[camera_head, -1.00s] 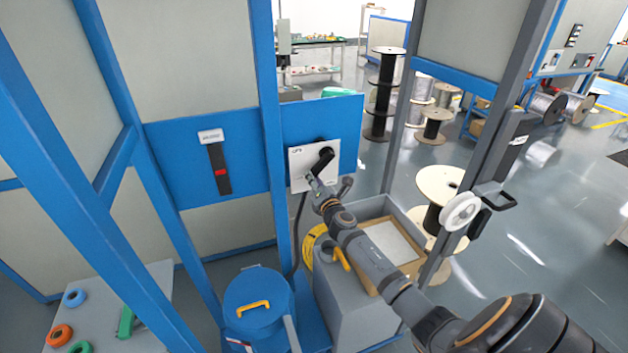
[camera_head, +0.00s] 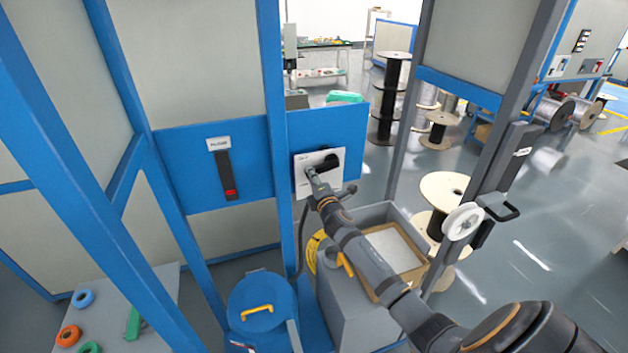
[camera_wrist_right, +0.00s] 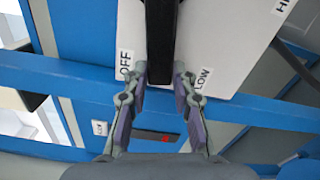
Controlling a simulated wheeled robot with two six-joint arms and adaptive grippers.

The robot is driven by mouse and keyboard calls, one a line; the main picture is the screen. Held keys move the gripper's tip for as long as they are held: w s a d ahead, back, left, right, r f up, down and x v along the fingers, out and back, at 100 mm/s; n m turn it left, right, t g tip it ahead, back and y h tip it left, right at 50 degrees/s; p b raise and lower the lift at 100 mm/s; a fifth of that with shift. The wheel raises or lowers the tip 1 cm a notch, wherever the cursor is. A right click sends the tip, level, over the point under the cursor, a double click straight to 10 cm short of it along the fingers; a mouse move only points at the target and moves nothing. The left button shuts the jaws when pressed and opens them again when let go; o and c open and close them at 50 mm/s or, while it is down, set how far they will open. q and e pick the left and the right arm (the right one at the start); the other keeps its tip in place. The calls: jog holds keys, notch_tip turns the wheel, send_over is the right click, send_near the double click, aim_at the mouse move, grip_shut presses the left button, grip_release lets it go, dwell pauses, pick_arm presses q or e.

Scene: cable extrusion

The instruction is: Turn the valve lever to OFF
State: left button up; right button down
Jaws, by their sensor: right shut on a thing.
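The black valve lever (camera_head: 325,164) sits on a white plate (camera_head: 301,186) fixed to the blue panel. My right gripper (camera_head: 311,173) is at the lever, its fingers partly merging with it in the head view. In the right wrist view the fingertips (camera_wrist_right: 159,74) close on both sides of the black lever (camera_wrist_right: 161,35). The OFF label (camera_wrist_right: 125,65) is just left of the lever end and the LOW label (camera_wrist_right: 202,78) just right. Part of another label (camera_wrist_right: 283,6) shows at top right. My left gripper is out of view.
A slotted black indicator (camera_head: 223,170) with a red marker (camera_head: 230,193) is on the blue panel to the left. Blue frame posts (camera_head: 271,110) stand beside the valve. A blue drum (camera_head: 262,300) and a grey box (camera_head: 355,312) stand below.

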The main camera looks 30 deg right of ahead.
jog(key=shift+r+m, duration=0.85)
jog(key=shift+m, duration=0.35)
jog(key=shift+a, duration=0.1)
jog(key=c, duration=1.1)
grip_release()
jog(key=v, duration=1.2)
jog(key=shift+r, duration=0.1)
